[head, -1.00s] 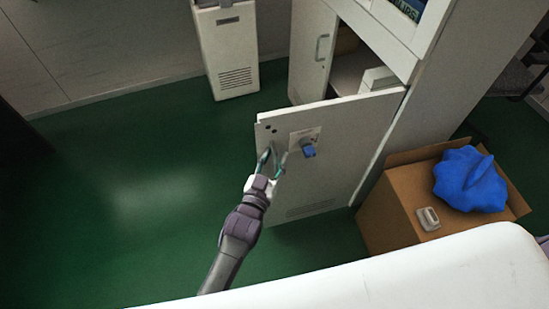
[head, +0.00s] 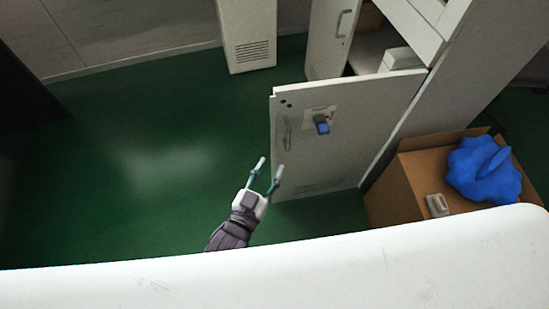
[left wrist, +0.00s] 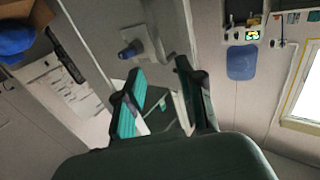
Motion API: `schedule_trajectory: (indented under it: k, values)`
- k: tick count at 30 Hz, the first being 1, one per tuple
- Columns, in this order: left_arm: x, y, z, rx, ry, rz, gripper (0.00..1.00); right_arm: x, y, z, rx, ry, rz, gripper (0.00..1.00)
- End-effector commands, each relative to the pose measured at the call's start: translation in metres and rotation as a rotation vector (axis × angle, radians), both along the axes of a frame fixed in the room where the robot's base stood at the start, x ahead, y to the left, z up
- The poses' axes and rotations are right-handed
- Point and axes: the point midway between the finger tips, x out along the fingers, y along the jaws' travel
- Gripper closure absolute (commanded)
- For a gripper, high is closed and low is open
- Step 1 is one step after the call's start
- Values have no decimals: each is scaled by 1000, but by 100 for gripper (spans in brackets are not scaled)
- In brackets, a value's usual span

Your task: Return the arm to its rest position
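My left gripper (head: 267,175) is in the lower middle of the head view, its fingers spread with nothing between them. It also shows in the left wrist view (left wrist: 160,95). It is apart from the open cabinet door (head: 360,125), in front of and below the door's handle (head: 287,133). The door carries a blue knob (head: 322,125) on a pale plate. The left forearm is partly hidden by the white surface at the bottom. My right gripper is not in view.
A cardboard box (head: 390,195) with a blue bag (head: 483,170) and a small pale object (head: 437,205) stands right of the door. A white cabinet (head: 250,55) stands at the back. Green floor (head: 150,180) to the left is clear.

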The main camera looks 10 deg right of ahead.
Motion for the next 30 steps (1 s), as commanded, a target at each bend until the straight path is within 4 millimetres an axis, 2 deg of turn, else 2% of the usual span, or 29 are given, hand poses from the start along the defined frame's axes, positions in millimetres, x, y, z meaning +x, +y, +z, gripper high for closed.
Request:
schedule_trajectory:
  k: [17, 20, 23, 26, 27, 30]
  values:
    - [-1, 1, 0, 0, 0, 0, 62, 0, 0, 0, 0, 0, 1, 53]
    - [-1, 5, -12, 18, 30, 8, 62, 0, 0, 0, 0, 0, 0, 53]
    - [-1, 20, -47, 71, 123, 34, 62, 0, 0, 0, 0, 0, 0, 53]
    - [-8, 49, -106, 159, 282, 76, 62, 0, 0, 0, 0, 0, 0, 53]
    - [-14, 63, -132, 197, 359, 98, 62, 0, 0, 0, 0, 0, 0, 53]
    - [-38, 102, -195, 289, 557, 149, 62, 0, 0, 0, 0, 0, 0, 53]
